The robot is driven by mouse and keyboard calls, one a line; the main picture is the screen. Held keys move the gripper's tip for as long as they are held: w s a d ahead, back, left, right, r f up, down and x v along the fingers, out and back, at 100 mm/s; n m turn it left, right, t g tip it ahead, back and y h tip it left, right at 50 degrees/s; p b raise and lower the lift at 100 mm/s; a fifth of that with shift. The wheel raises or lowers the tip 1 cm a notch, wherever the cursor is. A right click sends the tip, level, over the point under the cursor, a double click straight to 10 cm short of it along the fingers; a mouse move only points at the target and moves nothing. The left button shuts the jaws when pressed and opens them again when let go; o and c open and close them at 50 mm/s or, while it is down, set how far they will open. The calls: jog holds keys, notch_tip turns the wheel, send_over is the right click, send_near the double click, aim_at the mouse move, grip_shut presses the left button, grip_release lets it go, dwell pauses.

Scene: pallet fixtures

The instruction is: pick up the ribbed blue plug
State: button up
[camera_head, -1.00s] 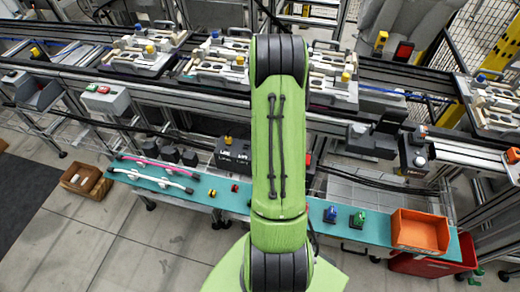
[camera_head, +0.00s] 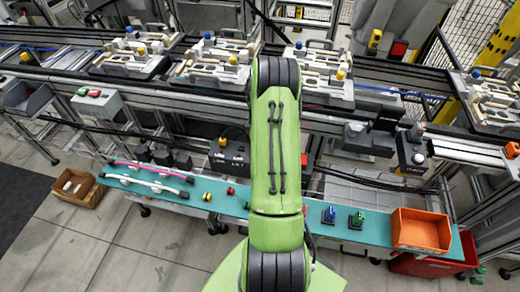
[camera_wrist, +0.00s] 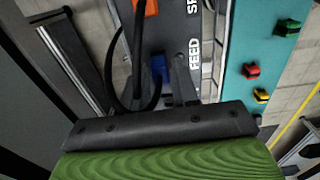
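In the wrist view a blue block-like piece (camera_wrist: 160,68) sits at the dark panel marked FEED (camera_wrist: 193,60), ahead of my gripper's dark mount. Its ribs are too small to make out. Another blue piece (camera_head: 329,214) stands on the teal table in the head view, right of my green arm. I cannot tell which is the ribbed plug. Grey parts near my gripper (camera_wrist: 180,90) show just above the dark mount, close to the first blue piece. The fingertips are not clear, and no hold is visible. In the head view my arm hides the gripper.
The teal table (camera_head: 385,231) also bears a green piece (camera_head: 356,219), a red piece (camera_head: 230,190), white-and-pink bars (camera_head: 150,168) and an orange bin (camera_head: 421,230). Black cable loops (camera_wrist: 127,95) lie left of the blue piece. A conveyor with fixtures (camera_head: 213,65) runs behind.

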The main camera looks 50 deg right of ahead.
grip_shut()
